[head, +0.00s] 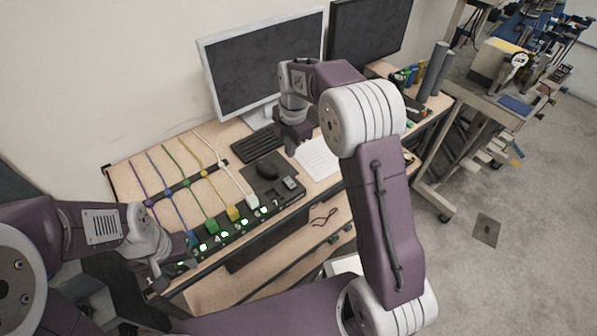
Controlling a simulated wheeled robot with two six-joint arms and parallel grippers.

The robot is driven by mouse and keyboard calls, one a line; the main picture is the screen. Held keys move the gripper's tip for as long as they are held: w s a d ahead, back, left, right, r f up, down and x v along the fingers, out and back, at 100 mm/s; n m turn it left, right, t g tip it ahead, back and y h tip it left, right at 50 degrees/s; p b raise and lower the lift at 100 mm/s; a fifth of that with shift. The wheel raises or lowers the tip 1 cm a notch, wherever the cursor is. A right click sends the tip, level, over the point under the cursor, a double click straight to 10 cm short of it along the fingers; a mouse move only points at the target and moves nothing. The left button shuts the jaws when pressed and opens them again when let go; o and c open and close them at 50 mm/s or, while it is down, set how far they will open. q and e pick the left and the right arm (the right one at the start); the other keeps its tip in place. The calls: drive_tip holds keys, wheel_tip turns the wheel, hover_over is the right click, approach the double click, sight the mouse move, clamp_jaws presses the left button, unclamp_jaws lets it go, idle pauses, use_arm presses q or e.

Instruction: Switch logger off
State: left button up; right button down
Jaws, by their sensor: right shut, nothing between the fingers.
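A black strip (235,236) with several green-lit switches runs along the front edge of the desk. Purple, blue, green, yellow and white cables lead to it; the green block (211,225), yellow block (233,213) and white block (252,202) sit at their ends. No readable label shows which one is the logger. My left gripper (158,278) is low at the strip's left end, and partly hides that end; its fingers are too small to judge. My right gripper (293,138) points down above the desk by the keyboard, shut and empty, apart from the strip.
A black keyboard (256,145), a mouse (266,170) and white paper (318,158) lie on the desk. Two monitors (262,68) stand behind. A small dark box (290,184) sits at the strip's right end. My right arm covers the desk's right part.

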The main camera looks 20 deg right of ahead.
sight(287, 180)
drive_tip(key=shift+a, duration=0.2)
drive_tip(key=f+p, duration=0.1)
drive_tip(key=f, duration=0.3)
drive_tip(key=w+f+p, duration=0.1)
drive_tip(key=f, duration=0.4)
drive_tip(key=f+p, duration=0.1)
drive_tip(key=f, duration=0.3)
drive_tip(key=shift+w+a+f, duration=0.25)
drive_tip(key=shift+f, duration=0.2)
